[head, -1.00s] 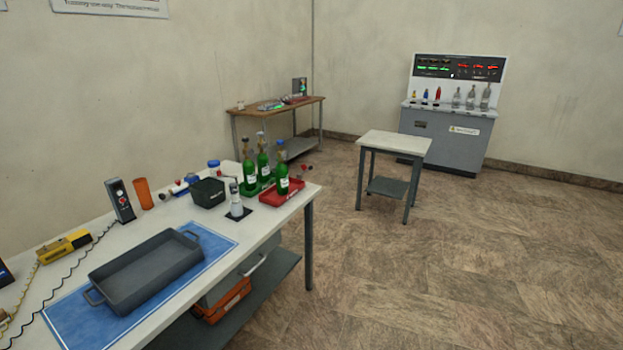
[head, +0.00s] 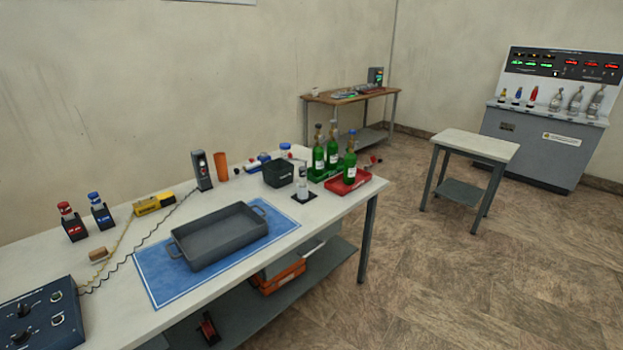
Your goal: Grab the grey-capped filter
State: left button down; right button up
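A small white cylinder with a grey top (head: 302,184) stands upright on a black square pad on the near table. It looks like the grey-capped filter, but it is too small to be sure. It stands right of a black open box (head: 278,174) and in front of the green bottles (head: 333,150). Two similar small cylinders, one red-capped (head: 66,211) and one blue-capped (head: 96,200), stand in black holders at the table's left. Neither of my grippers is in view.
A dark grey tray (head: 222,246) lies on a blue mat (head: 158,283) on the white table (head: 110,318). A control box (head: 42,318) sits front left. A small side table (head: 472,146) and a console (head: 535,150) stand to the right. Floor between is clear.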

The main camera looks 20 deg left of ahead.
aim_at(302, 173)
jog(key=i+l+u, duration=0.1)
jog(key=u, duration=0.4)
jog(key=i+l+u, duration=0.2)
jog(key=u, duration=0.3)
jog(key=i+l+u, duration=0.1)
jog(key=l+u, duration=0.15)
jog(key=u, duration=0.25)
jog(key=l+u, duration=0.2)
jog(key=u, duration=0.25)
